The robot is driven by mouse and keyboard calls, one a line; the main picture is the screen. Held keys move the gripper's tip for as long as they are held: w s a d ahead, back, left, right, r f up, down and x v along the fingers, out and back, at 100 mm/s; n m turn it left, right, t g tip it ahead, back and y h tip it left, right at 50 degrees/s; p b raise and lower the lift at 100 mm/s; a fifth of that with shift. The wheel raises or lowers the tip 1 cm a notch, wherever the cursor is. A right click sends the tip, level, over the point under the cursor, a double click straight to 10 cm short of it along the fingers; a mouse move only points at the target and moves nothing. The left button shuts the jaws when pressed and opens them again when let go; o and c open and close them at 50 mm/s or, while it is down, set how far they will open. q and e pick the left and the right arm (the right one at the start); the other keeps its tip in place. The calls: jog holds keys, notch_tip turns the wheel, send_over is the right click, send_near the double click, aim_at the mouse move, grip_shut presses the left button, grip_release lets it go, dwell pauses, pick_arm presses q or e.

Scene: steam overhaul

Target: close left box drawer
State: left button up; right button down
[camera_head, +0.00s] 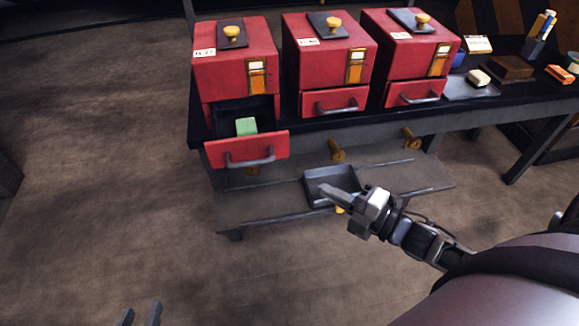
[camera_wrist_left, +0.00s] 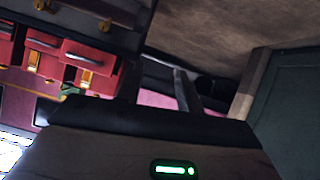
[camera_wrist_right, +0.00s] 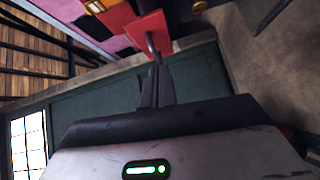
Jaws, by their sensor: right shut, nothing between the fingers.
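The left red box (camera_head: 235,72) has its drawer (camera_head: 223,154) pulled out. A green block (camera_head: 246,126) lies inside the drawer, which has a grey bar handle (camera_head: 250,161). My right gripper (camera_head: 325,190) is shut and empty, right of and nearer than the drawer front, pointing left. In the right wrist view, its closed fingers (camera_wrist_right: 158,82) point toward the red drawer front (camera_wrist_right: 150,25) and handle; contact is not clear. My left gripper (camera_head: 140,314) is low at the bottom edge, far from the drawer. Its fingers stand apart in the left wrist view (camera_wrist_left: 158,85).
The middle box (camera_head: 325,65) and right box (camera_head: 405,55) have shut drawers. A grey tray (camera_head: 318,176) sits on the lower shelf behind my right gripper. Yellow knobs (camera_head: 337,150) stick out below the bench edge. Floor left of the bench is clear.

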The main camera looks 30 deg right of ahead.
jog(key=n, duration=0.1)
send_near(275, 151)
jog(key=a, duration=0.3)
jog(key=shift+n+y, duration=0.3)
jog(key=shift+y, duration=0.1)
jog(key=w, duration=0.3)
jog(key=w+b, duration=0.1)
jog(key=w, duration=0.1)
jog(key=shift+w+d+f, duration=0.15)
jog(key=shift+d+f, duration=0.05)
jog(key=shift+d, duration=0.1)
pick_arm(q)
jog(key=shift+w+r, duration=0.2)
jog(key=shift+w, duration=0.05)
